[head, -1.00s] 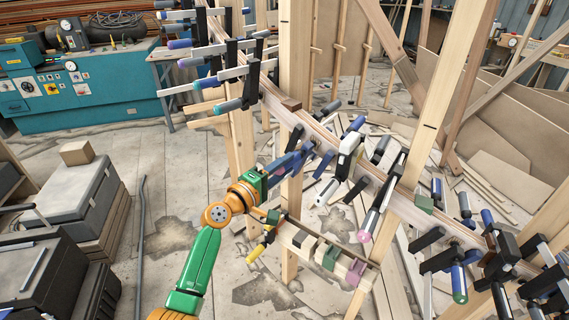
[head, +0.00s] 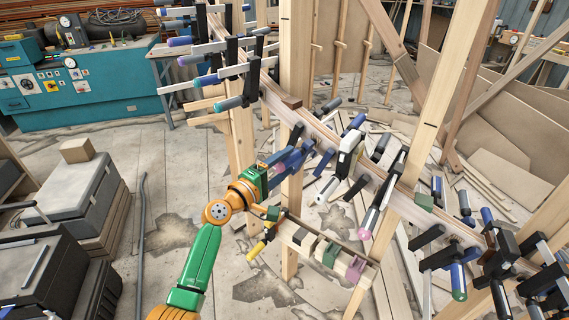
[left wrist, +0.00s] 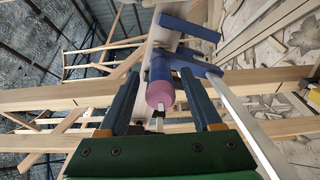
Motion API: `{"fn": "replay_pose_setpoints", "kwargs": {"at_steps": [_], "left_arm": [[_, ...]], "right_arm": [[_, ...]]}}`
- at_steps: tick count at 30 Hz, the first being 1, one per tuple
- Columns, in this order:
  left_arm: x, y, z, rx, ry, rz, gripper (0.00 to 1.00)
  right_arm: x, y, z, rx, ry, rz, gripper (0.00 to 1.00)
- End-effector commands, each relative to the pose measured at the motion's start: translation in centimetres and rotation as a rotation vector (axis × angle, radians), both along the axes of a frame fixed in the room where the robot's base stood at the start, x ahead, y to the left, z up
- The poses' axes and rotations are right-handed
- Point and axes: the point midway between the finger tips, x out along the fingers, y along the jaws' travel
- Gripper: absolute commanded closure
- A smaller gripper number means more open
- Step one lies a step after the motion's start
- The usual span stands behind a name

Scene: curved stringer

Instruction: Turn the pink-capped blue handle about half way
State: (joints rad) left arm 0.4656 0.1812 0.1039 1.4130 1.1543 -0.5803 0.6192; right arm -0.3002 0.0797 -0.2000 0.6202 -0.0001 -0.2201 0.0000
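The blue handle with the pink cap (left wrist: 160,94) points toward the camera in the left wrist view. It belongs to a blue clamp (left wrist: 188,30) on the curved wooden strip. My left gripper (left wrist: 160,76) is open, with one dark finger on each side of the handle and a visible gap to both. In the head view my left gripper (head: 289,157) reaches the clamp from the left, and the pink cap (head: 278,168) shows between its fingers. The fingers partly hide the handle there. My right gripper is in neither view.
Several other clamps line the curved strip (head: 320,132), including another pink-capped one (head: 366,232) lower right. A wooden post (head: 293,70) stands close behind the gripper. A small rack with blocks (head: 320,252) sits just below it. The floor at left is partly open.

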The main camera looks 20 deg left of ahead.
Motion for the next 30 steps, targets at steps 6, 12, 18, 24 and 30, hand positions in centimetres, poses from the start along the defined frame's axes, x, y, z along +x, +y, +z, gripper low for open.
{"fn": "replay_pose_setpoints", "kwargs": {"at_steps": [6,12,18,24,30], "left_arm": [[-1.0,0.4,-0.1,0.002,0.002,0.001,0.34],[-4.5,1.7,-0.2,0.004,0.001,0.001,0.34],[-6.5,2.5,-0.2,0.0,0.001,0.0,0.34],[-6.7,2.5,0.0,0.0,0.0,0.0,0.34],[-7.8,3.0,0.0,0.001,0.002,0.001,0.34]], "right_arm": [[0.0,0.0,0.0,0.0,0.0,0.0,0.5],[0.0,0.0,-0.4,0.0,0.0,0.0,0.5],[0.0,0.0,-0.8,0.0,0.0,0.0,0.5],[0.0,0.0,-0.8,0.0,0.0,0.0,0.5],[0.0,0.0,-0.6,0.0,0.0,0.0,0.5]]}}
